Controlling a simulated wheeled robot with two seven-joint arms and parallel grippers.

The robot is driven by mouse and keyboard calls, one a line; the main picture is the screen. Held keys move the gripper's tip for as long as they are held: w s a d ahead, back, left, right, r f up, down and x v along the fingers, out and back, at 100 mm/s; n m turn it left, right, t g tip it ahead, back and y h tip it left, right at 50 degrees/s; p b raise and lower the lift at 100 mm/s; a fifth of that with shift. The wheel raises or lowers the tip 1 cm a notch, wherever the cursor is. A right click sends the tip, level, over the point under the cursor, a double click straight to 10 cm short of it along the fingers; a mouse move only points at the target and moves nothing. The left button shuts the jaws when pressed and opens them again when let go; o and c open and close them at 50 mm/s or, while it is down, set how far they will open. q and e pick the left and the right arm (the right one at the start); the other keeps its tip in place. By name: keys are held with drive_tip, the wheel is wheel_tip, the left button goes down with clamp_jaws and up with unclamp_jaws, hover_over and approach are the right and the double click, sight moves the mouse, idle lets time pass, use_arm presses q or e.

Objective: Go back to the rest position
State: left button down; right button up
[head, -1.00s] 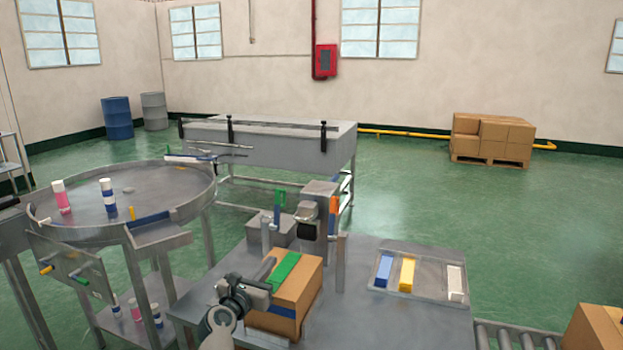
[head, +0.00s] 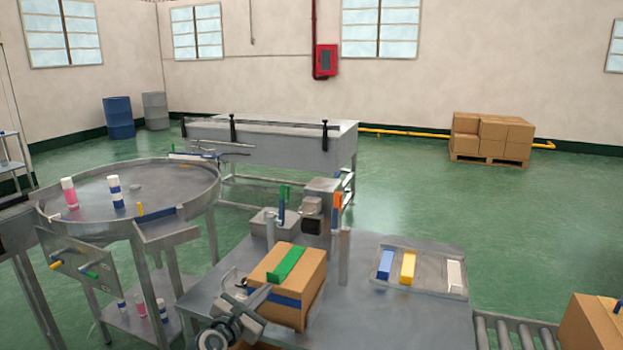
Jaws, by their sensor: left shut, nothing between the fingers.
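My left gripper (head: 262,296) is low in the middle of the head view, at the near left side of a cardboard box (head: 305,284) on the grey worktable. It is shut with nothing in it, and I cannot tell whether it touches the box. The box has green tape on top and a blue band on its side. My right gripper is not in view.
A round table (head: 180,212) with a pink and a blue-banded can stands at the left. A crimping machine (head: 322,205) stands behind the box. A tray (head: 430,274) with blue, yellow and white pieces lies at the right.

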use_arm(q)
drive_tip(key=s+a+f+m+g+y, duration=0.1)
drive_tip(key=s+f+m+g, duration=0.1)
drive_tip(key=s+f+m, duration=0.55)
drive_tip(key=s+a+f+m+g+y, duration=0.1)
drive_tip(key=s+a+f+m+g, duration=0.3)
drive_tip(key=s, duration=0.7)
drive_tip(key=s+d+f+m+g, duration=0.1)
drive_tip(key=s+f+m, duration=0.4)
drive_tip(key=s+f, duration=0.3)
drive_tip(key=s+a+m+g+y, duration=0.25)
drive_tip(key=s+m, duration=0.45)
drive_tip(key=s, duration=0.8)
drive_tip(key=s+a+m+g+y, duration=0.25)
drive_tip(key=s+m, duration=0.35)
drive_tip(key=s, duration=0.8)
wheel_tip(320, 180, down, 28)
drive_tip(key=s+g+h, duration=0.1)
drive_tip(key=s+a+f, duration=0.2)
drive_tip(key=s+f, duration=0.7)
drive_tip(key=s+a+f+g, duration=0.1)
drive_tip(key=s+a+f, duration=0.1)
drive_tip(key=s+f, duration=0.7)
drive_tip(key=shift+s, duration=0.25)
drive_tip(key=shift+m, duration=0.25)
